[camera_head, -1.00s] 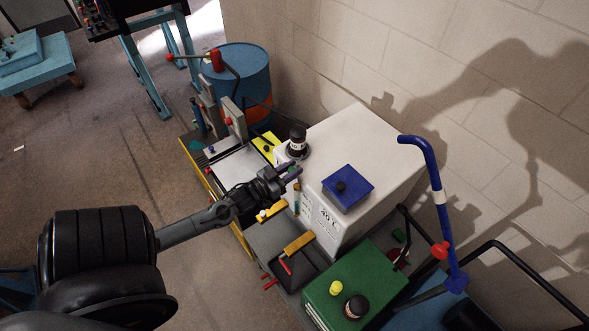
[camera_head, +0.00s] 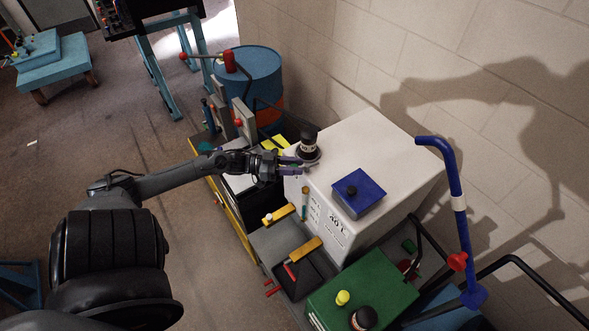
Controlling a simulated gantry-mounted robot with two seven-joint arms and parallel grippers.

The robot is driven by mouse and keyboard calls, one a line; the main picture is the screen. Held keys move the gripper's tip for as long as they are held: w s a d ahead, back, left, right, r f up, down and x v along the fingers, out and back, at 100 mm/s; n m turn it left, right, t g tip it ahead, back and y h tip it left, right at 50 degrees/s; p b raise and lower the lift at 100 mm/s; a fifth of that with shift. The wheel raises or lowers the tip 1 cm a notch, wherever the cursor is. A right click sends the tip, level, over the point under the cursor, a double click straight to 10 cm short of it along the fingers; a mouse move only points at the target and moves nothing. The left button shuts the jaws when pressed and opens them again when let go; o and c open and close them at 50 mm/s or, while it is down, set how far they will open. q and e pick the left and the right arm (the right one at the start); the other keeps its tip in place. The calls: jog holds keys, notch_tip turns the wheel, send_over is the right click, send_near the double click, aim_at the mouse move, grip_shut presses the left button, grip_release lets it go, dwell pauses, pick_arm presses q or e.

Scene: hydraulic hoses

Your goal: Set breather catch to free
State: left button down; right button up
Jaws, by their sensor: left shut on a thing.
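The white tank (camera_head: 375,150) marked 40 L stands against the wall. A black-capped breather (camera_head: 308,143) stands upright at its far left top corner, on a dark round base. My left gripper (camera_head: 293,164) reaches in from the left, beside and just below that base, at the tank's upper left edge. Its purple-tipped fingers are shut on a small part there, which looks like the breather catch; the fingers hide most of it, and its setting cannot be read. My right gripper is not in view.
A green box (camera_head: 362,290) with a yellow knob and a black cap stands in front. A blue bent pipe (camera_head: 456,200) rises at right. A blue drum (camera_head: 252,75) stands behind.

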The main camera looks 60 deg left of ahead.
pick_arm(q)
jog(key=shift+r, duration=0.2)
jog(key=shift+w, duration=0.1)
jog(key=c, duration=1)
grip_release()
jog(key=shift+o, duration=0.2)
jog(key=shift+f, duration=0.1)
jog(key=shift+s+a+f, duration=0.1)
jog(key=shift+s+a, duration=0.2)
jog(key=shift+s, duration=0.3)
jog(key=b+v, duration=0.1)
jog(key=v, duration=0.8)
jog(key=shift+s+a, duration=0.2)
jog(key=shift+a, duration=0.05)
